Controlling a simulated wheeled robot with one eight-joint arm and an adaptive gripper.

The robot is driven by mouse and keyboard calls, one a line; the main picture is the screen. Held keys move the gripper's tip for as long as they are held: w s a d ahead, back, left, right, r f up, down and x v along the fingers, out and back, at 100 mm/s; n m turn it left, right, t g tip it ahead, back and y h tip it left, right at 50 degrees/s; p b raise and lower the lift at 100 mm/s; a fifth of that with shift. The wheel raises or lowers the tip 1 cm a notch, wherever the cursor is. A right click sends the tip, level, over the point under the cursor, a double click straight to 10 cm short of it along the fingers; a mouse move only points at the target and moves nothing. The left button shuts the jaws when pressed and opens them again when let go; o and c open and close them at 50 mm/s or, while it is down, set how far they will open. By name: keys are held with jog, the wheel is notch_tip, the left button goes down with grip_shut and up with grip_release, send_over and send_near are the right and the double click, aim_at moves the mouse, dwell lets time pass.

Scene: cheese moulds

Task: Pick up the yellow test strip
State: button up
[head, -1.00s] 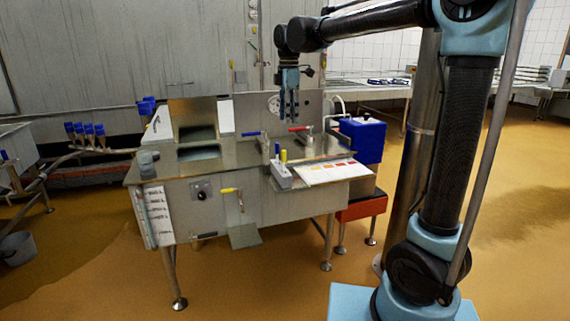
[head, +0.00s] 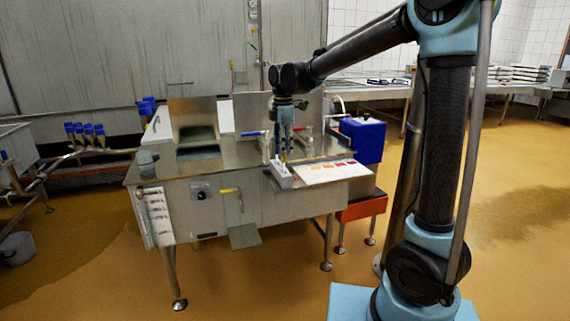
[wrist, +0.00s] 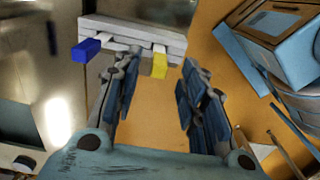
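The yellow test strip (wrist: 160,64) stands in a slot of a pale grey holder (wrist: 130,33), seen in the wrist view. A blue strip (wrist: 90,49) stands in the same holder to its left. In the head view the holder (head: 280,176) sits at the front of the steel bench, and my gripper (head: 284,156) is right above it, pointing down and mostly hiding the strips. In the wrist view my gripper's fingers are apart, with the yellow strip showing between their tips. Nothing is held. I cannot tell how far the tips are above the strip.
A white colour chart (head: 325,171) lies right of the holder on the steel bench (head: 215,170). A blue box (head: 362,140) stands on an orange-red stand (head: 362,208) at the right. Red-handled and blue-handled valves stand behind the holder. A grey cup (head: 147,162) is at the bench's left.

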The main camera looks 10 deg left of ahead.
aim_at(284, 161)
jog(key=shift+w+f, duration=0.2)
jog(key=shift+f, duration=2.5)
jog(key=c, duration=0.8)
